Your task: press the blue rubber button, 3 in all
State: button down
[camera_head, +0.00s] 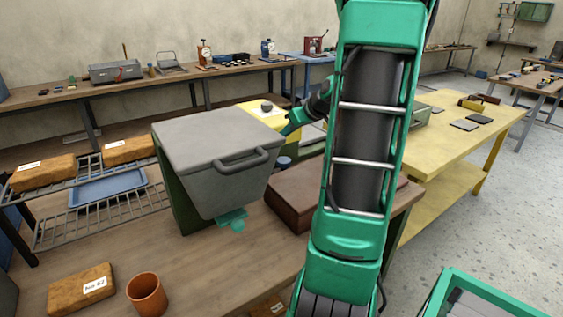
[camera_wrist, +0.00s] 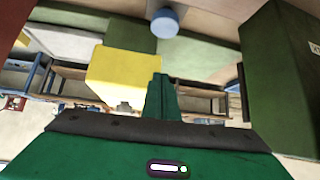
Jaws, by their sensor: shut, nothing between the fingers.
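The blue rubber button (camera_head: 285,162) shows in the head view as a small blue round thing low beside the grey-lidded machine (camera_head: 200,150), partly hidden by it. My gripper (camera_head: 287,130) is seen side-on behind the machine, above the button in the picture. In the wrist view its green fingers (camera_wrist: 161,78) are together and empty, with a visible gap between them and the button.
A yellow box (camera_head: 258,114) stands behind the machine. A brown case (camera_head: 296,190) lies right of it. An orange cup (camera_head: 146,294) and a labelled brown block (camera_head: 82,288) are at the near left. A wire rack (camera_head: 95,215) is at left.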

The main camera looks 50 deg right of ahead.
aim_at(287, 161)
jog(key=n, duration=0.3)
jog(key=r+n, duration=0.1)
jog(key=n, duration=0.2)
jog(key=r+n, duration=0.1)
jog(key=n, duration=0.3)
jog(key=shift+f, duration=4.45)
jog(key=shift+f, duration=0.1)
jog(key=shift+s+f, duration=0.1)
jog(key=shift+f, duration=0.15)
